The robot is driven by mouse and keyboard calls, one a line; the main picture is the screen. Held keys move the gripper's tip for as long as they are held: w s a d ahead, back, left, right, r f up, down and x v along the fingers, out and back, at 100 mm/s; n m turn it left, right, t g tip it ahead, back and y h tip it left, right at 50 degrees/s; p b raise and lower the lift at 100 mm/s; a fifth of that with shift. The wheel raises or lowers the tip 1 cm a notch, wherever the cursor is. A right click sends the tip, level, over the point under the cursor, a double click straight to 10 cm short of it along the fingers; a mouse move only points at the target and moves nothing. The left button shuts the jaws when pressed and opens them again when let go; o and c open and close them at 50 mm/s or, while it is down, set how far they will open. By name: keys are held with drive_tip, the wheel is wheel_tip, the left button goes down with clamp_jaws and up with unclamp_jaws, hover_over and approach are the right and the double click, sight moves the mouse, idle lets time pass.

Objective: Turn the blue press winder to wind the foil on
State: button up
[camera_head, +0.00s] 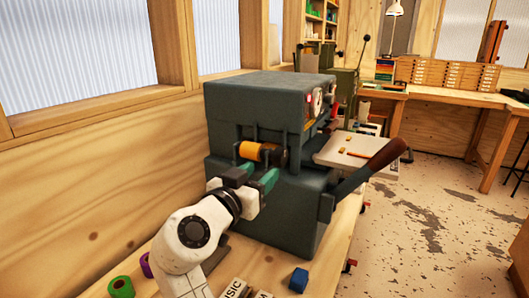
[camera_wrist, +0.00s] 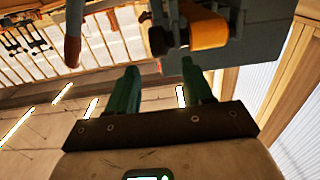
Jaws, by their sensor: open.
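The press (camera_head: 255,105) is a dark blue-grey block on the bench in the head view. An orange-gold foil roll (camera_head: 252,151) sits on its near face, with dark round parts at its right. The roll (camera_wrist: 208,30) also shows at the top of the wrist view, beside a dark round end (camera_wrist: 158,41). I cannot tell which part is the winder. My gripper (camera_head: 257,178) has green fingers, which stand apart and empty just below the roll. In the wrist view my gripper (camera_wrist: 158,85) shows a clear gap between its fingers.
A lever with a brown grip (camera_head: 388,155) juts right from the press. Green (camera_head: 121,287), purple (camera_head: 146,265) and blue (camera_head: 299,280) rolls lie on the bench in front, near lettered blocks (camera_head: 233,290). A wooden wall (camera_head: 70,200) closes the left. Open floor (camera_head: 440,230) lies right.

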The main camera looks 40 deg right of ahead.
sight(276, 157)
drive_tip(key=p+x, duration=0.2)
drive_tip(key=x, duration=0.8)
drive_tip(key=shift+d, duration=0.35)
clamp_jaws()
drive_tip(key=shift+r+p, duration=0.1)
drive_tip(key=shift+p, duration=0.3)
